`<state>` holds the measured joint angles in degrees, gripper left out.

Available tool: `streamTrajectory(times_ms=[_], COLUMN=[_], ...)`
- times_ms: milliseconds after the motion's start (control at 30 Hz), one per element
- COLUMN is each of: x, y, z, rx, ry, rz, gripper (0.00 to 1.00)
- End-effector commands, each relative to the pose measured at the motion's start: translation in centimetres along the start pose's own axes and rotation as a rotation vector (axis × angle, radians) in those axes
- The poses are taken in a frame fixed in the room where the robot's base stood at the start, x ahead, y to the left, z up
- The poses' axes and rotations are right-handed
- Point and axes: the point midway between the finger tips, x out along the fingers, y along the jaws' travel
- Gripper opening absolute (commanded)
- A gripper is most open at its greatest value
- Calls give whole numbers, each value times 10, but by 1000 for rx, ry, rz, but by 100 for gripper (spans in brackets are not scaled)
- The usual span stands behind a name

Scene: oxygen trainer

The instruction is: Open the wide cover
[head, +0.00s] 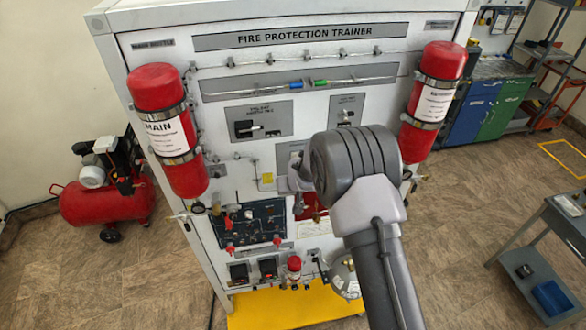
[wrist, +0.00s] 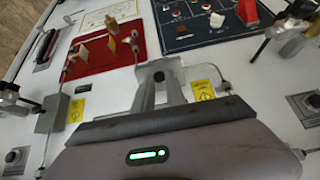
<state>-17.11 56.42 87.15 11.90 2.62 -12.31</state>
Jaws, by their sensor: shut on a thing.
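My gripper (head: 295,178) is at the middle of the white trainer's front panel, between the two red bottles. In the wrist view its pale fingers (wrist: 160,84) are close together in front of the panel. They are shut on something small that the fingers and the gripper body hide. I cannot make out for certain which part is the wide cover. A grey plate (head: 288,152) shows partly behind my gripper. Above it are a wide grey plate with a black part (head: 245,129) and a narrower plate with a smaller black part (head: 344,117).
A red plate (wrist: 105,48) with small levers and a dark blue switch panel (wrist: 195,22) lie near the fingers. Red bottles flank the panel, left (head: 165,105) and right (head: 433,100). Thin pipes and fittings run across the panel. A grey cart (head: 550,225) stands at right.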

Motion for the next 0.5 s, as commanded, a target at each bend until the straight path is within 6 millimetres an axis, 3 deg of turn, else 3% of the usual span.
streamTrajectory(times_ms=[500], x=[-2], y=[4], z=[-15], rx=[0], ry=[-272], rz=[22], gripper=[0])
